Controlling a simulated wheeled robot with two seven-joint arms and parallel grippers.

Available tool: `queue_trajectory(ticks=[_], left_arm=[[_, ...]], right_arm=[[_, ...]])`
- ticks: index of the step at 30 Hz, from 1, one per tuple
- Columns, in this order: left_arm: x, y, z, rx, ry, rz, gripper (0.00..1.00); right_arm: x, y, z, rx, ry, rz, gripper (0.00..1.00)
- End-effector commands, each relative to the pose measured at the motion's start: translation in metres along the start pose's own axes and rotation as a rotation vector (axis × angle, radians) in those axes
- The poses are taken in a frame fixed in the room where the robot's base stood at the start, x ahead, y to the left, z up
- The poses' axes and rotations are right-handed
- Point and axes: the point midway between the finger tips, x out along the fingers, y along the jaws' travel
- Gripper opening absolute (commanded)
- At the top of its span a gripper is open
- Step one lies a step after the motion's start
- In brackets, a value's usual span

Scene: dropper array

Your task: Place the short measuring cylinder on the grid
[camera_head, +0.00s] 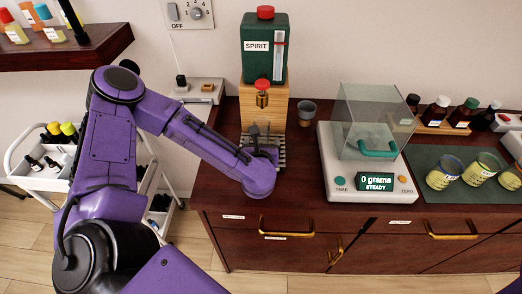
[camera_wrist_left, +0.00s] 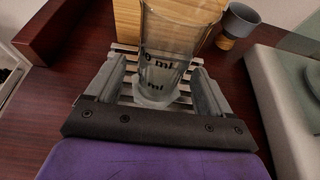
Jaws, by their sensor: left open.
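The short measuring cylinder (camera_wrist_left: 168,52) is clear glass with black mL marks. In the left wrist view it is upright between the fingers of my left gripper (camera_wrist_left: 158,88), which is open around it. Its base appears to rest on the slatted metal grid (camera_wrist_left: 124,82). In the head view my left gripper (camera_head: 262,148) is at the grid (camera_head: 282,163), in front of the wooden dispenser stand (camera_head: 276,110). The cylinder is hard to make out there. My right gripper is out of view.
A green SPIRIT tank (camera_head: 258,60) sits on the wooden stand. A grey cup (camera_head: 307,112) stands to the right of it. Further right are a balance (camera_head: 340,188) reading 0 grams with a clear cover, and several yellow-filled beakers (camera_head: 481,168) on a dark mat (camera_head: 436,190).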

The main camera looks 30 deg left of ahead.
Motion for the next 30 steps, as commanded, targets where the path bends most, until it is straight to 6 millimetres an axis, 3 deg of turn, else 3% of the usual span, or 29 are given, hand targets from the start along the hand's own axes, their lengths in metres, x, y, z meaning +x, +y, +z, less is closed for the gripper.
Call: queue_trajectory(ticks=[6,9,12,15,30], left_arm=[[-0.059,-0.001,-0.006,0.000,-0.002,-0.007,0.82],[-0.090,-0.001,0.005,0.006,0.000,-0.005,0.82],[-0.099,0.000,0.006,0.008,0.002,0.000,0.82],[-0.105,0.000,0.003,0.005,0.002,0.000,0.82],[-0.106,0.000,-0.002,0.000,0.001,0.001,0.82]], right_arm=[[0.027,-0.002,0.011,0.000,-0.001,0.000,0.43],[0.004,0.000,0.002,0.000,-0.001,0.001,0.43],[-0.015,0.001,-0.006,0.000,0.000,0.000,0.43],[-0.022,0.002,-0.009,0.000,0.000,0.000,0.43],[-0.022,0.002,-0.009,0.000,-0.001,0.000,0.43]])
